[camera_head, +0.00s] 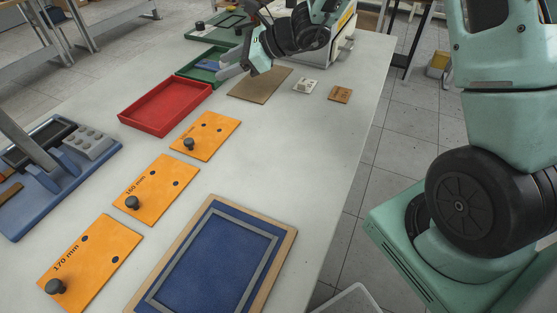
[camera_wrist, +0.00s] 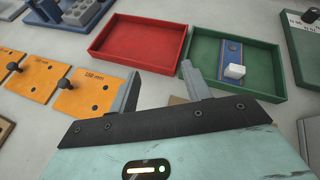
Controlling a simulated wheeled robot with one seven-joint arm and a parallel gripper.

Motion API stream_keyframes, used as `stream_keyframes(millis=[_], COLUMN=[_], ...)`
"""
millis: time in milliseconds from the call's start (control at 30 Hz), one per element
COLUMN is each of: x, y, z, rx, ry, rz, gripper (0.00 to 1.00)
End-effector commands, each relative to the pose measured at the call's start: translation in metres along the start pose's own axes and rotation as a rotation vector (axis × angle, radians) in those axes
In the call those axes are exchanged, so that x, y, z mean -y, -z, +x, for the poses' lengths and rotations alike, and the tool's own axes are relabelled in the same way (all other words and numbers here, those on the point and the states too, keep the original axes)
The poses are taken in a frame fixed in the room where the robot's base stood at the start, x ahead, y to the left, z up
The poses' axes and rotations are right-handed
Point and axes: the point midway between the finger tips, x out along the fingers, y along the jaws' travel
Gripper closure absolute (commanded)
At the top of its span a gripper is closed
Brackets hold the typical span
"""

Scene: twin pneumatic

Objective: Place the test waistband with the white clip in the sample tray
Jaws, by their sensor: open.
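A blue strip (camera_wrist: 230,58) with a white block-like clip (camera_wrist: 235,72) on its near end lies inside the green tray (camera_wrist: 268,92). In the head view the green tray (camera_head: 186,73) is at the far side of the table, with blue showing inside (camera_head: 211,65); the clip cannot be made out there. A red tray (camera_head: 153,129) beside it is empty, also in the wrist view (camera_wrist: 140,45). My gripper (camera_head: 233,66) is open and empty, near the green tray's right side in the head view. In the wrist view its fingers (camera_wrist: 160,78) point toward the two trays' near edges.
Orange plates with black knobs (camera_head: 158,188) line the table left of centre. A blue fixture (camera_head: 60,170) stands at left, a blue framed board (camera_head: 215,262) in front. A brown mat (camera_head: 258,84), white block (camera_head: 305,86) and brown tag (camera_head: 340,94) lie near my arm.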

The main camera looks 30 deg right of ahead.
Motion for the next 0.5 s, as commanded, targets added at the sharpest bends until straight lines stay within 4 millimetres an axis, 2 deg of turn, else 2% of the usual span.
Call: stream_keyframes(millis=[33, 67, 100, 200, 300, 400, 500], x=[-0.046, -0.074, -0.109, -0.189, -0.254, -0.299, -0.324], y=[-0.023, -0.032, -0.041, -0.051, -0.047, -0.034, -0.02], z=[0.005, 0.005, 0.003, -0.013, -0.041, -0.074, -0.105], rx=[-0.013, -0.023, -0.036, -0.056, -0.063, -0.059, -0.048], ry=[-0.124, -0.2, -0.299, -0.536, -0.76, -0.965, -1.137], rz=[-0.153, -0.25, -0.382, -0.72, -1.072, -1.433, -1.766], gripper=[0.52, 0.52, 0.52, 0.52, 0.52, 0.52, 0.52])
